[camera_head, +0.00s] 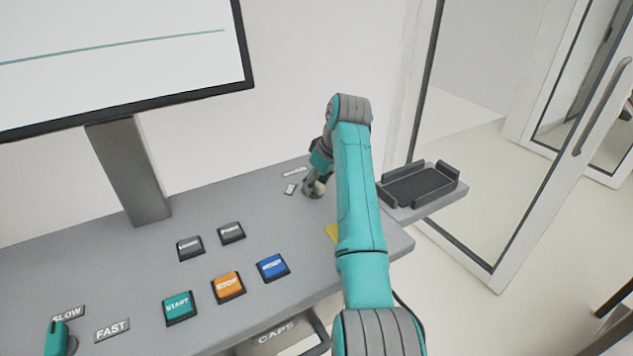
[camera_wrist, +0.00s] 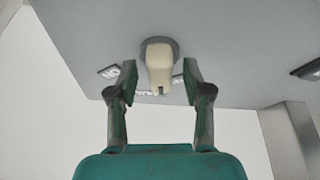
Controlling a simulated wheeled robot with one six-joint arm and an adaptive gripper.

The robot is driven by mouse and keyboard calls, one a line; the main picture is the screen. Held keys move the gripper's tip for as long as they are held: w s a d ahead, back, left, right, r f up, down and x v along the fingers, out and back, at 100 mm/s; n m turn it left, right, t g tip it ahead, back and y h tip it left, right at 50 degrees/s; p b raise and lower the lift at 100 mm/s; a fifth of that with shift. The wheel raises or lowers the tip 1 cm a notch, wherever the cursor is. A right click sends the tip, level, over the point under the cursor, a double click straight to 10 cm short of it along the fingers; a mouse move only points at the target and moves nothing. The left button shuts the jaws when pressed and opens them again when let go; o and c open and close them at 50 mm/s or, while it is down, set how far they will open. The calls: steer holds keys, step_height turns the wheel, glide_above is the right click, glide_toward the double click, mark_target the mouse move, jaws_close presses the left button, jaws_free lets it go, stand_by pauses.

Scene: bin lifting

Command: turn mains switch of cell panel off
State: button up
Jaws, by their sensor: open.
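The switch is a cream knob on a round grey base; in the wrist view its knob (camera_wrist: 159,66) stands out from the grey panel (camera_wrist: 230,75). My gripper (camera_wrist: 159,75) is open, with one finger on each side of the knob and gaps visible on both sides. In the head view my gripper (camera_head: 317,184) is low over the back right of the panel (camera_head: 215,205), and the cream knob (camera_head: 320,188) is mostly hidden by it. Small white labels (camera_head: 293,172) lie beside the knob; their text is too small to read.
A green START button (camera_head: 179,307), an orange STOP button (camera_head: 227,287), a blue button (camera_head: 272,267) and two dark buttons (camera_head: 190,248) sit left of my arm. A green selector (camera_head: 57,338) is front left. A monitor stand (camera_head: 130,170) rises behind. A black tray (camera_head: 420,186) is right.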

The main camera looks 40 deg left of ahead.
steer(key=shift+c, duration=0.2)
jaws_close()
steer(key=shift+n, duration=0.3)
steer(key=shift+w+n+g, duration=0.1)
steer(key=shift+n+g, duration=0.45)
steer(key=shift+n, duration=0.7)
steer(key=shift+w+n+g, duration=0.1)
steer(key=shift+n+g, duration=0.45)
steer(key=shift+n, duration=0.7)
steer(key=shift+o, duration=0.2)
jaws_free()
